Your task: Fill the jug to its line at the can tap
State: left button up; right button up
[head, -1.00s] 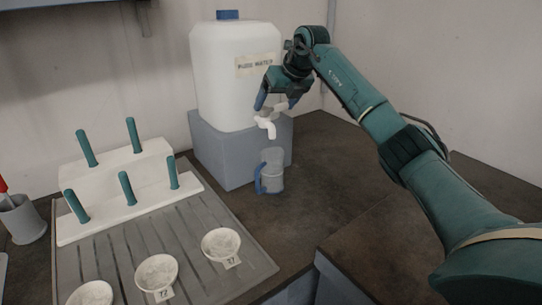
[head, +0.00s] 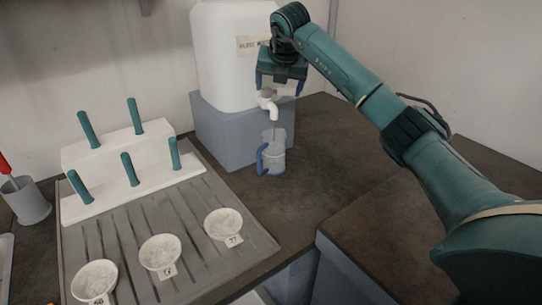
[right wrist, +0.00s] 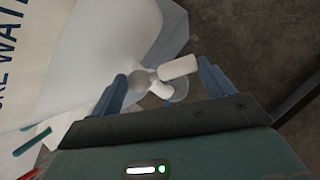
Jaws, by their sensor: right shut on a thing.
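The white water can (head: 222,60) stands on a grey block, with its white tap (head: 268,105) at the front. The clear jug (head: 274,158) with a blue handle stands upright on the bench below the tap. Its lower part looks greyer, but I cannot make out the line or the exact water level. My right gripper (head: 277,88) is at the tap, shut on the tap lever (right wrist: 178,68), which shows between the blue fingers in the right wrist view. Part of the jug (right wrist: 180,92) shows under the tap there. My left gripper is not in view.
The grey block (head: 225,140) stands behind the jug. A white peg rack (head: 120,160) with teal pegs and a grey grooved mat (head: 195,230) with several labelled bowls lie to the left. A grey cup (head: 28,205) stands at far left. The bench right of the jug is clear.

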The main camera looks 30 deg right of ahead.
jog(key=shift+s+a+m+h, duration=0.15)
jog(key=shift+m+h, duration=0.25)
jog(key=shift+m, duration=0.4)
jog(key=m, duration=0.1)
jog(key=m+g+h+p, duration=0.1)
jog(key=m, duration=0.1)
jog(key=shift+s+a+r, duration=0.1)
jog(key=shift+s+a, duration=0.1)
jog(key=shift+a, duration=0.2)
jog(key=m+g+p, duration=0.1)
jog(key=a+m+h+p, duration=0.1)
jog(key=m, duration=0.1)
jog(key=shift+s+g, duration=0.1)
jog(key=shift+g, duration=0.3)
jog(key=shift+a+r+m+g+h+p, duration=0.15)
jog(key=shift+m+g+h+p, duration=0.15)
jog(key=shift+m, duration=0.3)
jog(key=shift+a+f+m, duration=0.1)
jog(key=shift+f+m, duration=0.1)
jog(key=shift+m, duration=0.2)
jog(key=shift+f, duration=0.1)
